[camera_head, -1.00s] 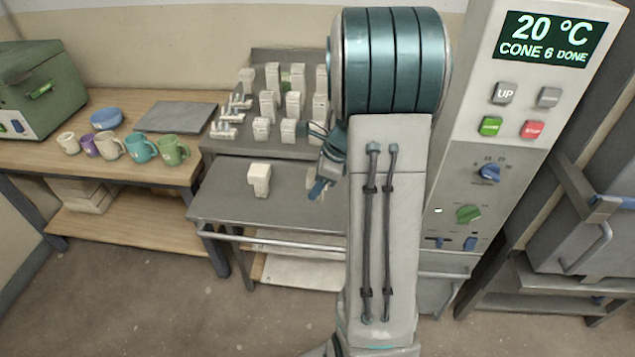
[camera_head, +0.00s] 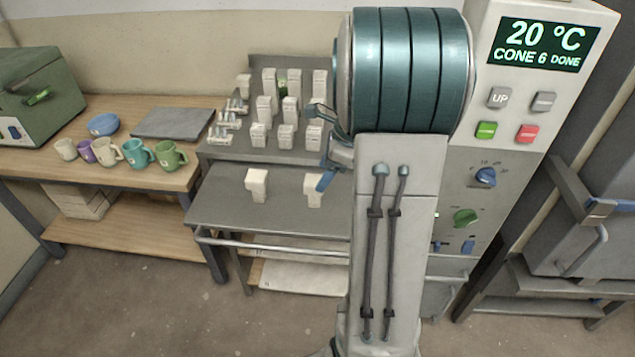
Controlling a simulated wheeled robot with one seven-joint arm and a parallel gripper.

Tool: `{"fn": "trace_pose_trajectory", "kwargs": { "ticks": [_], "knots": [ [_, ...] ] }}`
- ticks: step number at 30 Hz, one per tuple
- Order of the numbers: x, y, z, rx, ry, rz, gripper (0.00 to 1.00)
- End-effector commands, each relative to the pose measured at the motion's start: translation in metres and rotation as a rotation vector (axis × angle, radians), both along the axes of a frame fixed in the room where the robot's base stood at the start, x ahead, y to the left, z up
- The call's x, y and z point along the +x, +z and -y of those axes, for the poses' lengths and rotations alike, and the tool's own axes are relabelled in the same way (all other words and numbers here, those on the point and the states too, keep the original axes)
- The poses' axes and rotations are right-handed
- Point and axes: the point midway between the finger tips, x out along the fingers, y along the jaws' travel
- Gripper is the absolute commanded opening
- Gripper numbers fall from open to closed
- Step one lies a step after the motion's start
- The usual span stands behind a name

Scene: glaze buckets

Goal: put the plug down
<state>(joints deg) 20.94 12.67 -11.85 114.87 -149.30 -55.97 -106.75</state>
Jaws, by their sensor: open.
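Two pale, T-shaped blocks that look like plugs stand upright on the bare grey front shelf (camera_head: 225,208). One block (camera_head: 256,184) is on the left, and the other block (camera_head: 313,191) is on the right. My gripper (camera_head: 326,181) is at the upper right of the right block, with its blue fingertip very close to it. I cannot tell whether they touch. The gripper is open, and my arm hides part of it and the shelf's right end.
Several similar pale blocks (camera_head: 264,108) stand in rows on the raised rack behind. A wooden table (camera_head: 130,178) on the left holds several mugs, a blue bowl (camera_head: 104,124) and a grey slab (camera_head: 173,122). A control panel (camera_head: 540,100) rises on the right.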

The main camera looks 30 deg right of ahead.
Motion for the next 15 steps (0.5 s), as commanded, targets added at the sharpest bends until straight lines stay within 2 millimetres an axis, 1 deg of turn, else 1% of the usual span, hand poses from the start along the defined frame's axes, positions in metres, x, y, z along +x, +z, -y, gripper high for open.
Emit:
{"fn": "trace_pose_trajectory", "kwargs": {
  "ticks": [1, 3, 6, 10, 13, 15],
  "knots": [
    [-0.002, 0.011, 0.004, -0.002, -0.002, 0.003, 0.65],
    [-0.005, 0.023, 0.008, -0.001, -0.002, 0.003, 0.65],
    [-0.008, 0.036, 0.013, -0.001, -0.001, 0.002, 0.65],
    [-0.010, 0.047, 0.016, 0.002, -0.005, 0.003, 0.65],
    [-0.003, 0.054, 0.011, 0.016, -0.051, 0.035, 0.65],
    [0.010, 0.063, 0.001, 0.047, -0.134, 0.092, 0.65]
  ]
}}
